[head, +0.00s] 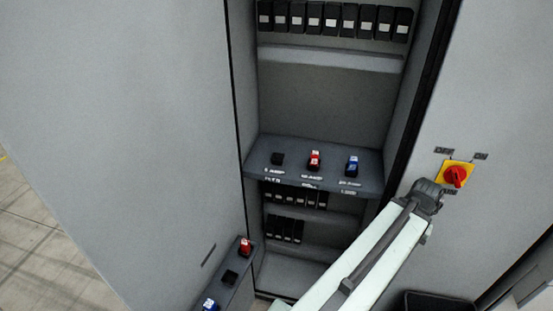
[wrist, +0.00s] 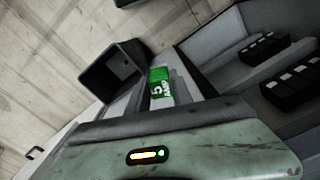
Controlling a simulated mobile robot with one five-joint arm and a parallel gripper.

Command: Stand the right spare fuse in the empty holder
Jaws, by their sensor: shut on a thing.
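My gripper (wrist: 161,78) shows in the wrist view, shut on a green fuse (wrist: 160,85) marked "5 AMP". The fuse is held clear of any holder there. The gripper and this fuse cannot be made out in the head view, where only my arm shows. In the head view, the empty holder (head: 277,159) is a black block at the left of the cabinet's grey shelf. A label below it seems to read "5 AMP". The gripper is apart from this holder.
A red fuse (head: 314,158) and a blue fuse (head: 352,165) stand on the shelf (head: 333,182). A black bin (wrist: 108,75) is near the gripper.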

